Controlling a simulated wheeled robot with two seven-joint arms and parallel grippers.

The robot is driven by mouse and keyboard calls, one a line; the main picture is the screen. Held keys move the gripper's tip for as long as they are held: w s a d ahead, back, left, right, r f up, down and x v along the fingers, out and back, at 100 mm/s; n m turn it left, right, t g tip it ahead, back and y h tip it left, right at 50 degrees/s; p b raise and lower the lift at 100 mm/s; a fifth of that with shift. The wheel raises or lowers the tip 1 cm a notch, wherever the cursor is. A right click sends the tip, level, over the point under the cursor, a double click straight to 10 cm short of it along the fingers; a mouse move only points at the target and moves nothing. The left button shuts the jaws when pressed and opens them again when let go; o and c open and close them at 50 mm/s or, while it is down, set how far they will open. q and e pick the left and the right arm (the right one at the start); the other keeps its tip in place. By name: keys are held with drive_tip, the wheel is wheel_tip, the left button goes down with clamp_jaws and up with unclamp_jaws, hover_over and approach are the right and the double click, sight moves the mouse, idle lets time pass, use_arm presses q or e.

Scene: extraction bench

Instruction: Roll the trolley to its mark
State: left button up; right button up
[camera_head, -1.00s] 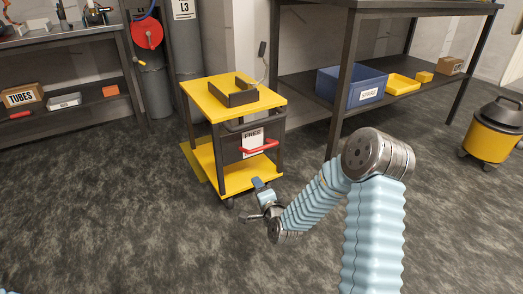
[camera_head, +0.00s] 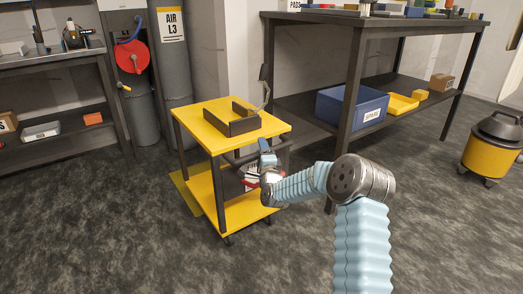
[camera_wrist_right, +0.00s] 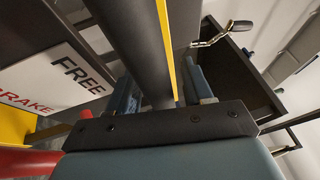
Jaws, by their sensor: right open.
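The trolley (camera_head: 205,137) has a yellow top and a yellow lower shelf on dark posts. My right gripper (camera_head: 264,145) is at its near right side, just below the top. In the right wrist view its open fingers (camera_wrist_right: 160,92) stand on either side of the dark handle bar (camera_wrist_right: 140,45); contact cannot be told. A sign (camera_wrist_right: 62,72) reading FREE and BRAKE is on the left there, above a red part (camera_wrist_right: 30,163). A yellow patch (camera_head: 181,183) on the floor shows left of the trolley, partly hidden by it. My left gripper is out of view.
A dark open tray (camera_head: 231,127) sits on the trolley top. A dark bench (camera_head: 357,65) with a blue bin (camera_head: 340,107) stands behind right. A shelf unit (camera_head: 60,140) and grey cylinders (camera_head: 176,70) stand behind left. A yellow vacuum (camera_head: 488,155) is far right.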

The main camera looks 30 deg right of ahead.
drive_tip(key=shift+w, duration=0.2)
drive_tip(key=shift+c, duration=0.3)
clamp_jaws()
